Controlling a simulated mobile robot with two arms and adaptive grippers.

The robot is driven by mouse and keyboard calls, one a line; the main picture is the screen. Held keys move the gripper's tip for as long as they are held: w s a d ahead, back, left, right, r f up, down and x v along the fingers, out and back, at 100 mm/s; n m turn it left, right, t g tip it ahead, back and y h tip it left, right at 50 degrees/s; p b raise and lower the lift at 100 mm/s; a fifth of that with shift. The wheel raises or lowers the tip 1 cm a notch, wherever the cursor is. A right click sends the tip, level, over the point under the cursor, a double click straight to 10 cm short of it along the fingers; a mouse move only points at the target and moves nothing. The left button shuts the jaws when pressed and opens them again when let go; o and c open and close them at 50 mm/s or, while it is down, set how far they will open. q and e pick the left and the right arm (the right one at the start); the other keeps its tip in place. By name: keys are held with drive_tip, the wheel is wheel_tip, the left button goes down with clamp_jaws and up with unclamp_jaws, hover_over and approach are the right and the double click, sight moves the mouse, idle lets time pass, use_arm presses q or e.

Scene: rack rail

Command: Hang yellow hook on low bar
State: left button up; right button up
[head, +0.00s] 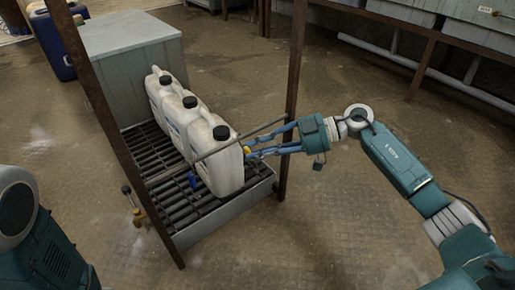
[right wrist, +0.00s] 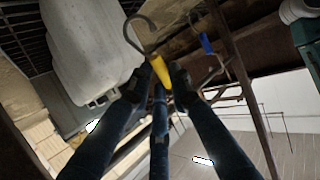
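The yellow hook shows as a small yellow spot in the head view (head: 247,151), at the tip of my right gripper (head: 254,152). In the right wrist view, its yellow handle (right wrist: 159,68) is between my fingertips (right wrist: 163,78), and its curved metal end points up and away. The low bar (head: 213,151) is a thin rail running across the rack in front of the white jugs. The hook appears close to the bar; I cannot tell whether they touch. A blue hook (head: 193,180) hangs on the bar; it also shows in the right wrist view (right wrist: 206,43). My left gripper is out of view.
White jugs (head: 222,165) with dark caps stand in a row on a grated tray (head: 230,206) behind the bar. Rusty posts (head: 293,90) bound the rack. A grey box (head: 130,50) stands behind. A brass fitting (head: 137,217) is at left. The floor at front right is clear.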

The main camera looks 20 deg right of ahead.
drive_tip(key=o, duration=0.5)
